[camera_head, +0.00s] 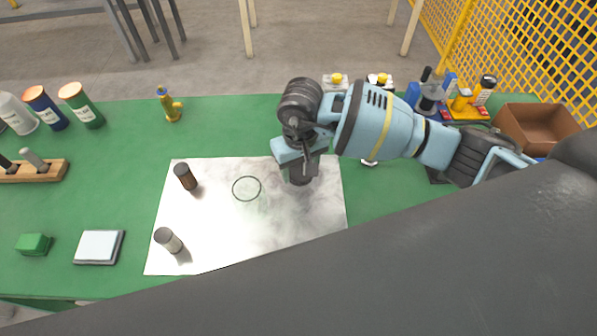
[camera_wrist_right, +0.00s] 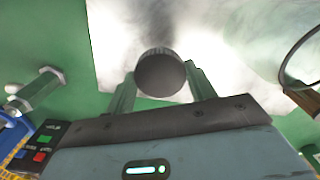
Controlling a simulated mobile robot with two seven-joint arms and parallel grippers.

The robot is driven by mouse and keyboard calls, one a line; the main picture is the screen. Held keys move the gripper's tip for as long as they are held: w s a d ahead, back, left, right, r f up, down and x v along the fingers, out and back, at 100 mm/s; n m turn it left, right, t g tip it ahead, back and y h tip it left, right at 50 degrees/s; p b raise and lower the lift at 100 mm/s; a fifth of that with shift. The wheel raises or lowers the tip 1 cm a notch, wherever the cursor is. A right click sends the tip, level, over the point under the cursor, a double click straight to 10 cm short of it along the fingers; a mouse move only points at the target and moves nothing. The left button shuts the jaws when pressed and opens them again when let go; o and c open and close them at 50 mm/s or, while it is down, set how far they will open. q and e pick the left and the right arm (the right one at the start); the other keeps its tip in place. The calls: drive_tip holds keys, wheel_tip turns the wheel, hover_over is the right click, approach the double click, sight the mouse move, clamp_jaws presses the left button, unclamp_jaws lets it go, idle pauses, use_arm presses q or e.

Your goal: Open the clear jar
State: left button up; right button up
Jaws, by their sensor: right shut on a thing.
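The clear jar (camera_head: 247,200) stands on a white marbled mat (camera_head: 230,250) in the head view. Its round rim shows as a dark ring, with no opaque lid visible on it. Part of a round clear rim also shows at the right edge of the right wrist view (camera_wrist_right: 284,68). My right gripper (camera_head: 301,172) is to the right of the jar, apart from it, over the mat's right part. It is shut on a dark round piece (camera_wrist_right: 160,75) with a ribbed edge, between its fingers. I cannot tell whether that piece touches the mat. My left gripper is out of view.
On the mat's left part stand a dark brown cylinder (camera_head: 185,176) and a grey-topped cylinder (camera_head: 168,240). A pale square block (camera_head: 99,247) and a green block (camera_head: 34,244) lie farther left. A brass fitting (camera_head: 169,105) stands behind. A brown bin (camera_head: 538,128) is at right.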

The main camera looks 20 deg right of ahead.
sight(298, 168)
drive_tip(key=shift+w, duration=0.3)
drive_tip(key=shift+w+f, duration=0.1)
drive_tip(key=shift+f, duration=1.65)
drive_tip(key=shift+f, duration=0.15)
drive_tip(key=o, duration=1.1)
wheel_tip(298, 168, up, 12)
drive_tip(key=shift+r, duration=0.15)
